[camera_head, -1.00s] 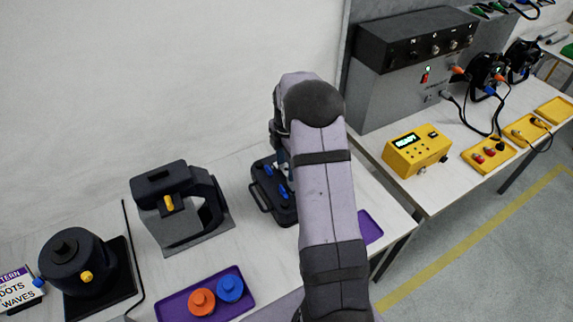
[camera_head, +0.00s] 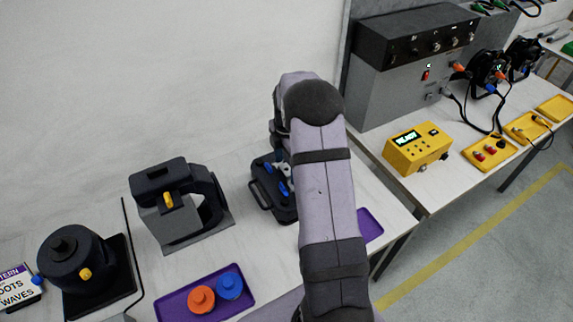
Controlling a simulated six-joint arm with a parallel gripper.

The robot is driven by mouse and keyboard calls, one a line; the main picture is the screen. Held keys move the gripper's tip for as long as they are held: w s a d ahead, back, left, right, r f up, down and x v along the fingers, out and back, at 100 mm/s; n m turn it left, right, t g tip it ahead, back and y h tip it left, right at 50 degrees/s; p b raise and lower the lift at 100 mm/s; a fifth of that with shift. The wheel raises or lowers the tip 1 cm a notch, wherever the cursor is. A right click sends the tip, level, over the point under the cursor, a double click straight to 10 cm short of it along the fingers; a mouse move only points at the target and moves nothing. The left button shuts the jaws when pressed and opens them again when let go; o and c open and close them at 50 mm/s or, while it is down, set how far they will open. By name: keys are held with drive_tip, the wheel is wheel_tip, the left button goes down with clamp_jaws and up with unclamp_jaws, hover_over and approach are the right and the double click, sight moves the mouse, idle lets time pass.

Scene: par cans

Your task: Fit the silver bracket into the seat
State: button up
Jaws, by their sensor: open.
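A black fixture (camera_head: 260,193) with blue levers (camera_head: 283,188) stands on the white table, left of my arm. It looks like the seat, but my arm covers its right side. A small pale silver piece (camera_head: 285,171) shows among the blue levers. It may be the silver bracket; how it sits in the fixture cannot be made out. My gripper (camera_head: 280,154) is at the fixture, mostly hidden behind my arm. It is open, and its fingertips are not clear.
A dark clamp-like stand (camera_head: 180,205) and a round black pot (camera_head: 75,262) stand to the left. A purple tray (camera_head: 240,300) holds an orange and a blue knob. Another purple tray (camera_head: 369,225) shows right of my arm. A yellow meter (camera_head: 416,150) is on the right table.

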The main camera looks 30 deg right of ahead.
drive_tip(key=shift+r+b, duration=1.25)
drive_tip(key=shift+r, duration=2.45)
drive_tip(key=shift+s+a, duration=0.2)
drive_tip(key=shift+a, duration=0.15)
drive_tip(key=s+a+f+m, duration=0.1)
drive_tip(key=s+a+m, duration=0.7)
drive_tip(key=s, duration=0.3)
drive_tip(key=s+a+f+m, duration=0.1)
drive_tip(key=s+a+m, duration=0.7)
drive_tip(key=s+m, duration=0.2)
drive_tip(key=s, duration=0.2)
drive_tip(key=shift+s+a+f, duration=0.15)
drive_tip(key=shift+s+a, duration=0.15)
drive_tip(key=shift+a, duration=0.1)
